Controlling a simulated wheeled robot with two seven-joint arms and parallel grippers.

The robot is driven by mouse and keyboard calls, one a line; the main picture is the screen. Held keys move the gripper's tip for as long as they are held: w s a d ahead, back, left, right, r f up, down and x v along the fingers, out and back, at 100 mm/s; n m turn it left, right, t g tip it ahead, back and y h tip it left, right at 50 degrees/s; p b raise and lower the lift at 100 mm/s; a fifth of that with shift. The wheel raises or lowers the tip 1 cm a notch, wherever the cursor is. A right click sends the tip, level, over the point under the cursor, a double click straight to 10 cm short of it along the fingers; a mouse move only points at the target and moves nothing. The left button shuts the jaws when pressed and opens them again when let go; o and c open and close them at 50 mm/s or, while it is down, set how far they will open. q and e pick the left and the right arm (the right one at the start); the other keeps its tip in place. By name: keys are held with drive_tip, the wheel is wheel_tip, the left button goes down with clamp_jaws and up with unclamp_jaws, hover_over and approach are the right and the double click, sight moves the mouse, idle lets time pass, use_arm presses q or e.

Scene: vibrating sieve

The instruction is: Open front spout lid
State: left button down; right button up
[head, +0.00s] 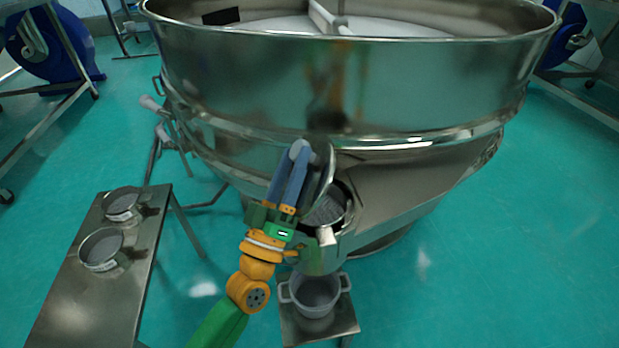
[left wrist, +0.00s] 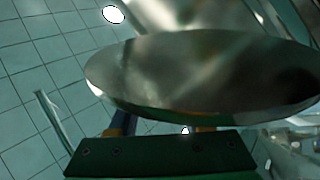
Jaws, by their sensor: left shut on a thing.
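The front spout (head: 347,212) of the big steel sieve juts out at the lower front, its round mouth partly uncovered. Its round steel lid (head: 324,173) stands tilted up on edge beside the mouth. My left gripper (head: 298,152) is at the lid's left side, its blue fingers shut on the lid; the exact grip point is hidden. In the left wrist view the lid (left wrist: 200,72) is a large shiny disc that covers most of the fingers. My right gripper is out of view.
A grey two-handled pot (head: 315,293) stands on a small steel stand (head: 290,322) below the spout. A steel bench (head: 100,290) at the left holds two round sieve pans (head: 103,247). The green floor (head: 500,260) at the right is clear.

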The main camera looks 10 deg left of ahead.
use_arm(q)
drive_tip(key=s+a+n+y+b, duration=0.3)
drive_tip(key=a+n+y+b, duration=0.3)
drive_tip(key=n+y, duration=1.2)
drive_tip(key=a+n, duration=0.2)
drive_tip(key=a, duration=0.1)
drive_tip(key=shift+a, duration=0.3)
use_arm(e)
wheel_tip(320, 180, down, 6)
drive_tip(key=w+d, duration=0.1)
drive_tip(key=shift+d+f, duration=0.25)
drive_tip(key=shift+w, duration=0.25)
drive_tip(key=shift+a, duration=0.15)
use_arm(q)
drive_tip(key=c, duration=0.6)
unclamp_jaws()
drive_tip(key=shift+o, duration=1.3)
drive_tip(key=shift+a+f, duration=0.1)
drive_tip(key=b+v, duration=0.2)
drive_tip(key=v, duration=0.5)
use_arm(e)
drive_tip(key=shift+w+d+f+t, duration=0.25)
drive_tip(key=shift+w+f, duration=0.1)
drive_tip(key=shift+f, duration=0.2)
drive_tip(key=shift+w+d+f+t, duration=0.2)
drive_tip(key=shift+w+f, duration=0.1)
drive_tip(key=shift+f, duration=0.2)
